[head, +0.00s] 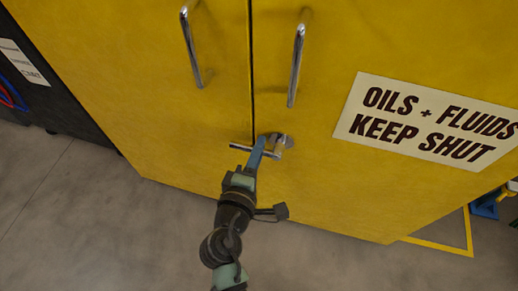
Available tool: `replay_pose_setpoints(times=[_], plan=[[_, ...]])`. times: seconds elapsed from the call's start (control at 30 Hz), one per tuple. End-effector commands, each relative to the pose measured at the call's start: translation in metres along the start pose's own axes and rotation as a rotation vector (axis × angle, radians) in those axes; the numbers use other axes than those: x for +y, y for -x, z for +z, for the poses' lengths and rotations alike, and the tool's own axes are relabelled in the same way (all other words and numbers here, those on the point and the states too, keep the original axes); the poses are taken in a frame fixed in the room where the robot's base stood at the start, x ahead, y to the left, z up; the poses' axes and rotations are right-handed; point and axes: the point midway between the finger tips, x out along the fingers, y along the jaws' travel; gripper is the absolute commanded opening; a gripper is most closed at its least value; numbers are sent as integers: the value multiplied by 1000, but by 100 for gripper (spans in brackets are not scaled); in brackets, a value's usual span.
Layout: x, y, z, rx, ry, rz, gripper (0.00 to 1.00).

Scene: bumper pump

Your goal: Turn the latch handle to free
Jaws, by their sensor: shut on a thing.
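The latch handle (240,148) is a small metal bar low on the yellow cabinet, lying nearly level across the seam between the two doors. Its round mount (286,141) is on the right door, just right of the seam. My gripper (262,148) is at the right part of the bar, near the mount, and is shut on the latch handle. My fingers hide part of the bar. The bar's left end sticks out past the seam over the left door (190,125).
Two vertical chrome pulls, left (191,48) and right (296,65), stand out above the latch. A sign (428,122) is on the right door. A dark unit (35,85) stands at the left. The grey floor (90,215) in front is clear.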

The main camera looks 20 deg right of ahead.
Motion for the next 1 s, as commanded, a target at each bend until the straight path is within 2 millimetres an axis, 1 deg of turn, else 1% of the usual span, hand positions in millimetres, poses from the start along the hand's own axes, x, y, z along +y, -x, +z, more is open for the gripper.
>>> replay_pose_setpoints(times=[0.5,0.53,0.67,1.0], plan=[[0,1,-1,6,-18,-2,0],[0,1,-1,6,-18,-2,26],[0,1,-1,5,-17,-1,50],[0,2,0,4,-15,-1,51]])
